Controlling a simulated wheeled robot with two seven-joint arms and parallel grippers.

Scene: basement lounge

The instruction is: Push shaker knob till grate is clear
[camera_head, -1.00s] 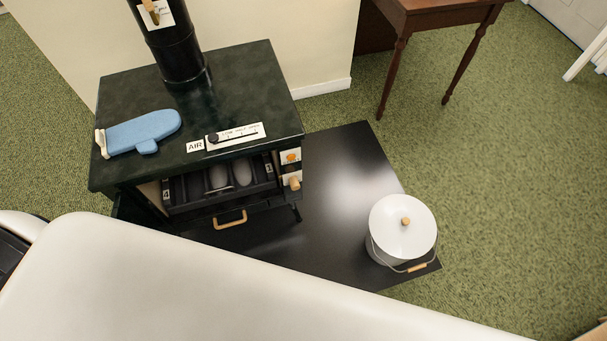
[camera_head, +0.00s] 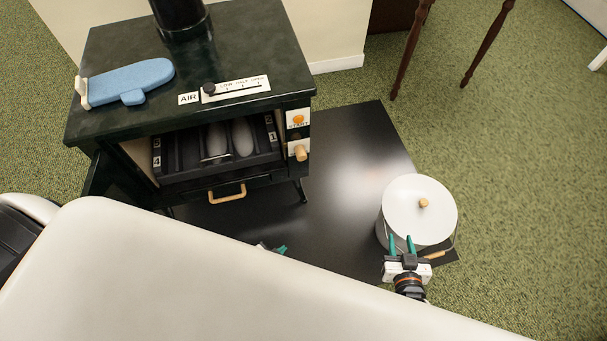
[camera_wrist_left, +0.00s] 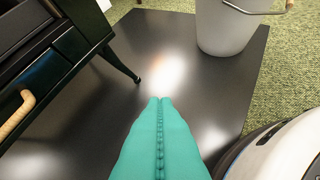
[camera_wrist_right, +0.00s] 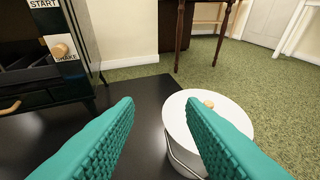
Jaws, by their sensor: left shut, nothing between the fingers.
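The shaker knob (camera_head: 300,153) is a wooden knob on a white plate at the right of the stove front. In the right wrist view the knob (camera_wrist_right: 60,50) sits above the word SHAKE. The grate (camera_head: 185,155) is a dark slatted bed in the open firebox, with two grey oblong lumps (camera_head: 242,137) on it. My left gripper (camera_head: 280,249) is shut and empty, low in front of the stove and mostly hidden by my white body. My right gripper (camera_head: 402,240) is open and empty, by the lidded bucket and right of the knob, apart from it.
A white lidded bucket (camera_head: 420,205) stands on the black floor plate (camera_head: 345,160). An orange START button (camera_head: 298,119) is above the knob. A blue mitt (camera_head: 130,82) and an AIR slider (camera_head: 209,89) are on the stove top. A wooden drawer handle (camera_head: 227,194) juts out below.

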